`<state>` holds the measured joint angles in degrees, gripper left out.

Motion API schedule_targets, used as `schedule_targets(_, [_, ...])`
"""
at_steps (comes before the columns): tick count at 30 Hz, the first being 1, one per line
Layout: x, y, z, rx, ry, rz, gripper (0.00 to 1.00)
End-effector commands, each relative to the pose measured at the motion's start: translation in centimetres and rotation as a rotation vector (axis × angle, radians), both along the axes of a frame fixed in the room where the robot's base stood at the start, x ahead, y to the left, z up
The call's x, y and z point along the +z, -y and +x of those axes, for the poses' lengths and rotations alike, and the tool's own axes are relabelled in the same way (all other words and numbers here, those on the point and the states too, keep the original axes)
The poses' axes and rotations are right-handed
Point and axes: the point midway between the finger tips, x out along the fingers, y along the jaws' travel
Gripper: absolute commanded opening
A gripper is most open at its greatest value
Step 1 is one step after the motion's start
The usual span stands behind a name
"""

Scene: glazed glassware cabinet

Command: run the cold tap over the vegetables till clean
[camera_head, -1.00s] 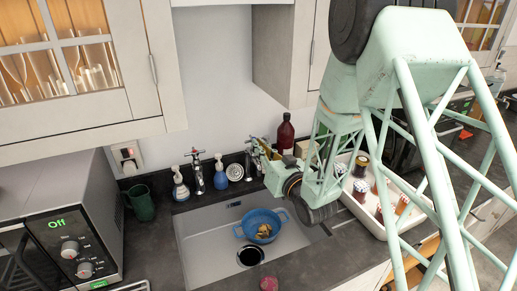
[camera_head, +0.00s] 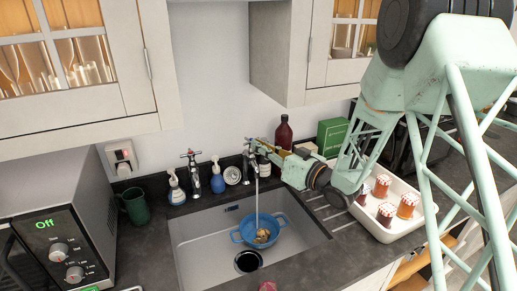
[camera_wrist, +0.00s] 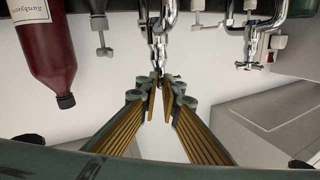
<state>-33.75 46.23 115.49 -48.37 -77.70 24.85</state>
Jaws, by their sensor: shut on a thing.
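A blue colander (camera_head: 238,236) with yellowish-brown vegetables (camera_head: 262,236) inside stands in the sink (camera_head: 195,245). A stream of water (camera_head: 257,200) falls from the right-hand tap (camera_head: 250,158) into the colander. My gripper (camera_head: 262,148) reaches in from the right at that tap. In the wrist view my gripper (camera_wrist: 160,92) is shut on the tap's handle (camera_wrist: 158,72), whose grip is partly hidden between the fingertips. A second tap (camera_head: 192,172) stands at the left; it shows no water. I cannot see any hot or cold marking.
Soap bottles (camera_head: 217,178) stand between the taps and to the left. A dark red bottle (camera_head: 284,134) and a green box (camera_head: 332,136) stand behind my arm. A white tray with jars (camera_head: 384,234) lies right of the sink. A microwave (camera_head: 75,225) fills the left.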

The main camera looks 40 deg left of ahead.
Motion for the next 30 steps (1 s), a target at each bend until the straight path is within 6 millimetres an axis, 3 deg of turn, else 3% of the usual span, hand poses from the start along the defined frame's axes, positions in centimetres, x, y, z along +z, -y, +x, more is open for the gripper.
schedule_targets(20, [0.27,0.06,0.44,0.091,0.003,0.001,0.00])
schedule_targets(21, [0.26,0.06,0.43,0.091,0.003,0.001,0.08])
schedule_targets(25, [0.18,0.08,0.42,0.092,0.002,0.001,0.19])
schedule_targets(30, [0.10,0.10,0.40,0.091,0.001,0.000,0.19])
